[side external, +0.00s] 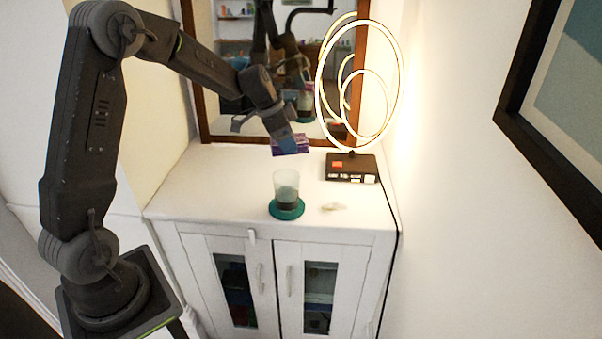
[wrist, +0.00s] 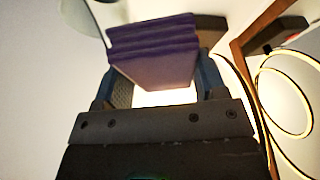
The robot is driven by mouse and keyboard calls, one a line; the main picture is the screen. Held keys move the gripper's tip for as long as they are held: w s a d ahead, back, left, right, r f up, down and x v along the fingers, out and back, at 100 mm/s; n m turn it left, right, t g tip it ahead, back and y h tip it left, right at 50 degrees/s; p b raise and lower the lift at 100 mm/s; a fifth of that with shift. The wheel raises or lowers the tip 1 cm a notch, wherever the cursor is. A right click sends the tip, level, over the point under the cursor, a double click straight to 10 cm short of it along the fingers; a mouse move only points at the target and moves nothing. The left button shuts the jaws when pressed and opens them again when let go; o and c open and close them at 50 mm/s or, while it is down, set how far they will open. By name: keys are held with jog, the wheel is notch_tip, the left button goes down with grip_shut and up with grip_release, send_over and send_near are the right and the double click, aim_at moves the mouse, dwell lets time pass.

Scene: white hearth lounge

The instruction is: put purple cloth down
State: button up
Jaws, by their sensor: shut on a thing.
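The purple cloth (wrist: 155,52) is a folded stack of layers. In the wrist view my gripper (wrist: 160,85) has a finger on each side of it and is shut on it. In the side view the purple cloth (side external: 291,150) shows partly behind my gripper (side external: 287,143), near the back of the white cabinet top (side external: 235,190). It seems to be above the cabinet top, but I cannot tell how far.
A glass (side external: 286,184) with dark contents stands on a teal coaster (side external: 287,209) near the front edge. A ring lamp (side external: 352,169) with a dark base stands at right. A small pale item (side external: 333,207) lies nearby. A mirror (side external: 230,45) stands behind. The top's left side is clear.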

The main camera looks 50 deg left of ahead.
jog(key=a+f+m+h, duration=0.1)
jog(key=a+f+m, duration=0.25)
jog(key=a, duration=0.95)
send_over(304, 172)
jog(key=s, duration=0.1)
jog(key=shift+g, duration=0.4)
jog(key=f, duration=0.5)
jog(key=a+f, duration=0.1)
jog(key=f, duration=0.1)
jog(key=shift+s+f, duration=0.15)
jog(key=shift+f, duration=2.05)
jog(key=shift+f, duration=0.1)
jog(key=o, duration=1)
